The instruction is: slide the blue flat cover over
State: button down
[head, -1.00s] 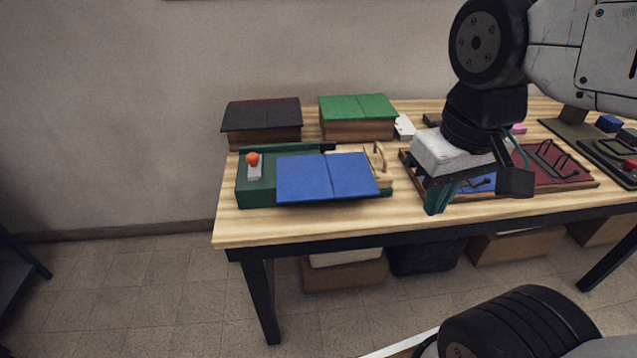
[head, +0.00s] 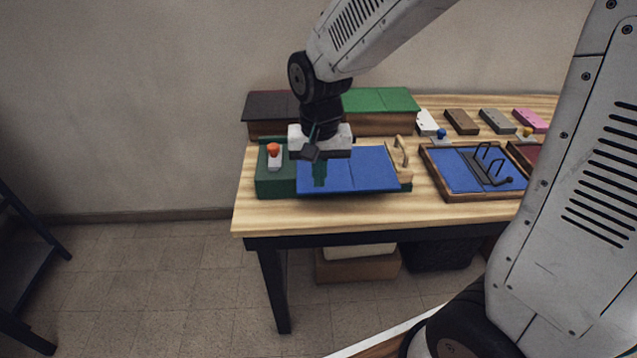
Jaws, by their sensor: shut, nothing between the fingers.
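The blue flat cover (head: 362,171) lies on a green box (head: 276,184) at the left of the table. It spans the middle and right of the box and leaves the left end bare. An orange-topped knob on a pale base (head: 274,157) stands on that bare end. My gripper (head: 319,182) points down over the cover's left part, its fingers shut and empty. I cannot tell whether the fingertips touch the cover. The gripper hides part of the cover's left and back edges.
A wooden handle (head: 400,155) stands at the box's right end. Behind are a dark-lidded box (head: 268,107) and a green-lidded box (head: 382,101). A blue-lined tray (head: 450,172) with a black wire rack lies to the right. Small blocks (head: 461,122) line the back.

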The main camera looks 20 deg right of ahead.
aim_at(313, 189)
jog(key=f, duration=0.3)
jog(key=w+f, duration=0.1)
jog(key=f, duration=0.2)
jog(key=w+f, duration=0.1)
jog(key=f, duration=0.2)
jog(key=shift+w+a+f, duration=0.1)
jog(key=shift+w+f, duration=0.05)
jog(key=shift+w, duration=0.1)
jog(key=shift+w+d, duration=0.2)
jog(key=shift+w, duration=0.3)
jog(key=w, duration=0.1)
jog(key=w+d, duration=0.1)
jog(key=w, duration=0.1)
jog(key=shift+w, duration=0.15)
